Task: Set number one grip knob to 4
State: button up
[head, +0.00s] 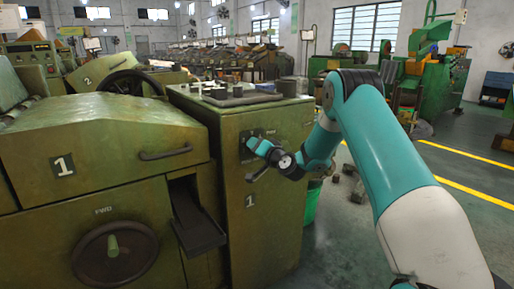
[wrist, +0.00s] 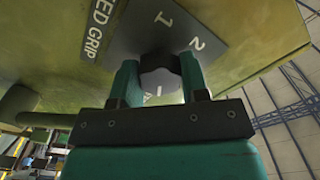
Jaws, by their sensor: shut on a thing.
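The plate shows "1", "2" and part of a label ending "ED GRIP". The other dial numbers are hidden. My gripper (wrist: 160,66) has its two teal fingers closed on either side of the knob. In the head view my gripper (head: 254,145) is at the cabinet's front panel and hides the knob.
A black lever handle (head: 258,174) is just below my gripper. Left of the cabinet are an open dark chute (head: 198,228), the machine's "1" cover (head: 100,135) and an FWD handwheel (head: 114,250).

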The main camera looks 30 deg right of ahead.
dwell(0.3)
jog(key=o, duration=0.9)
jog(key=shift+o, duration=0.2)
jog(key=s+b, duration=0.6)
jog(key=s, duration=1.1)
jog(key=shift+s+d+b, duration=0.25)
jog(key=shift+d+b, duration=0.05)
jog(key=shift+b, duration=0.05)
